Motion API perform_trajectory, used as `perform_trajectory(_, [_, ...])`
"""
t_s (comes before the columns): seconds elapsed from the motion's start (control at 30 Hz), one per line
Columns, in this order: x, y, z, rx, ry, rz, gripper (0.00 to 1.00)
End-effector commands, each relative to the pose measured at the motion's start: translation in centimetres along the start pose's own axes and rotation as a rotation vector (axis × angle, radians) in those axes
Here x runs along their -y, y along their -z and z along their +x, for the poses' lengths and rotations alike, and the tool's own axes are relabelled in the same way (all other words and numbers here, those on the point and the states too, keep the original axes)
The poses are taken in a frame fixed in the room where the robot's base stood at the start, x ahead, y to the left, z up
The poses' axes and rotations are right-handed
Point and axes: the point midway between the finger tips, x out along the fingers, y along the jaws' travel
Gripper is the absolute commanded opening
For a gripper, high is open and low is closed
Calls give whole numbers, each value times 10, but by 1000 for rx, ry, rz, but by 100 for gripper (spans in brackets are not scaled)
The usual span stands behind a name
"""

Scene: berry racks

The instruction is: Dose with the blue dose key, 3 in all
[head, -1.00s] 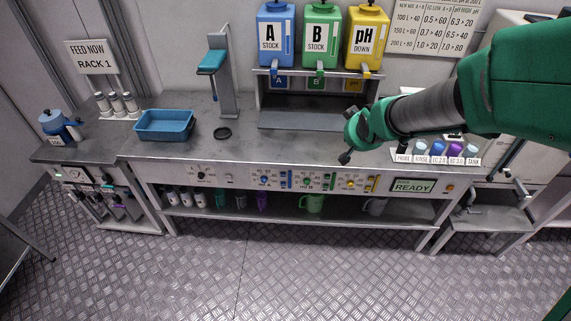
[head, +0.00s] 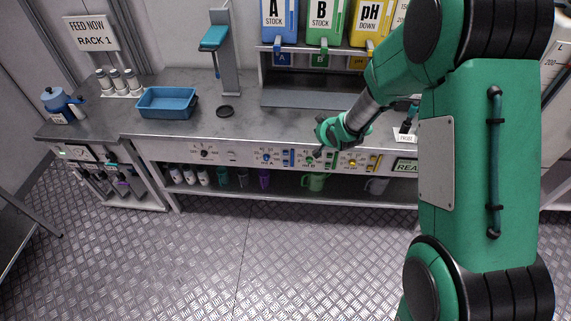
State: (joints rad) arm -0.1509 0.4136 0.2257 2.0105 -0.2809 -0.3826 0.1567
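The front panel of the bench carries a blue knob (head: 267,157) and, just right of it, an upright blue key or bar (head: 288,158). Green and yellow controls follow to the right. My gripper (head: 319,148) is in front of the bench edge, to the right of the blue controls and over the green ones. It appears apart from the blue key and holds nothing that I can see. Its fingers are small and dark, so their opening is unclear. A display (head: 405,165) on the panel is partly covered by my arm.
Blue (head: 278,22), green (head: 325,20) and yellow (head: 368,25) stock tanks stand above the bench. Bottles and jugs sit on the lower shelf (head: 235,191). My arm covers the right side.

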Motion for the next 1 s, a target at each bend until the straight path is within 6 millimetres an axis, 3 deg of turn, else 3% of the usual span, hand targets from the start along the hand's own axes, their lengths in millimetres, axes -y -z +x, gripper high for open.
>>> perform_trajectory(0.5, [46, -67, 98, -61, 106, -9, 0])
perform_trajectory(1.0, [97, -154, 167, -121, 221, 4, 0])
